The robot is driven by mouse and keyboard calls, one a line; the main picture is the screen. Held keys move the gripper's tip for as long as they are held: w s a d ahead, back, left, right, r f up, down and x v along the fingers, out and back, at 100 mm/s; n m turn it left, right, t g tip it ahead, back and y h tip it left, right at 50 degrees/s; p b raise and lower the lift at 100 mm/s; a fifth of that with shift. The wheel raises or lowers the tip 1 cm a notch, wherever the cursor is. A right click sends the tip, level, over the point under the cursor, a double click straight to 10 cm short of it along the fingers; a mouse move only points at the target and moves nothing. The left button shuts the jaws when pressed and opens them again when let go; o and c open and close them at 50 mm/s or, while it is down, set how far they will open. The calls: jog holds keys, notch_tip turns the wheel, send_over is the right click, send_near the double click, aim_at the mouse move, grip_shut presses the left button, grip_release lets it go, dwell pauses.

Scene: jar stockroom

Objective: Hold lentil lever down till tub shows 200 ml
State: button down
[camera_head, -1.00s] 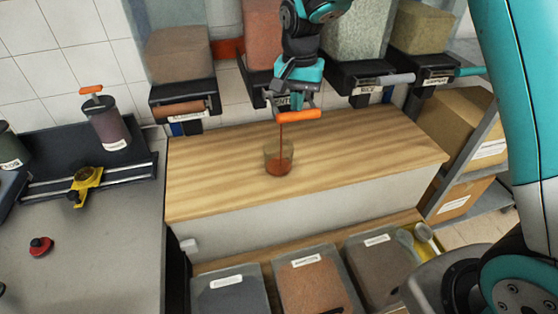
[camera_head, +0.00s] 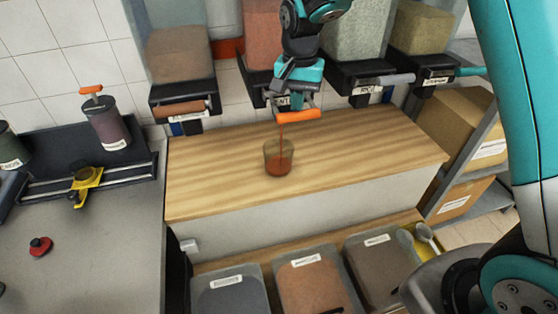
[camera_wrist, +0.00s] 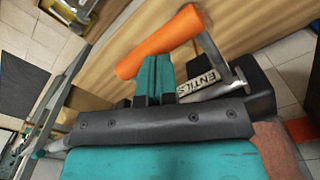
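The lentil dispenser (camera_head: 262,38) holds orange-red lentils and has an orange lever handle (camera_head: 298,115). In the wrist view the handle (camera_wrist: 160,42) lies just beyond my fingertips, beside a label ending in "ENTILS" (camera_wrist: 197,83). My gripper (camera_head: 290,103) is at the lever; in the wrist view (camera_wrist: 155,58) its teal fingers are together with nothing between them, and the tips overlap the handle. Whether they touch it is hard to tell. A thin stream of lentils falls into the clear tub (camera_head: 278,148), which is partly filled. Its volume marks are not readable.
The tub stands on a wooden counter (camera_head: 210,180), clear around it. Other dispensers with levers flank the lentil one, including a grey lever (camera_head: 397,79) to the right. Lidded bins (camera_head: 312,283) sit below. A grey bench (camera_head: 90,240) at left carries a jar (camera_head: 107,125).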

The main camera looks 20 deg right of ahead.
dwell(0.3)
jog(key=shift+r+p, duration=1.1)
jog(key=shift+r, duration=0.1)
dwell(6.5)
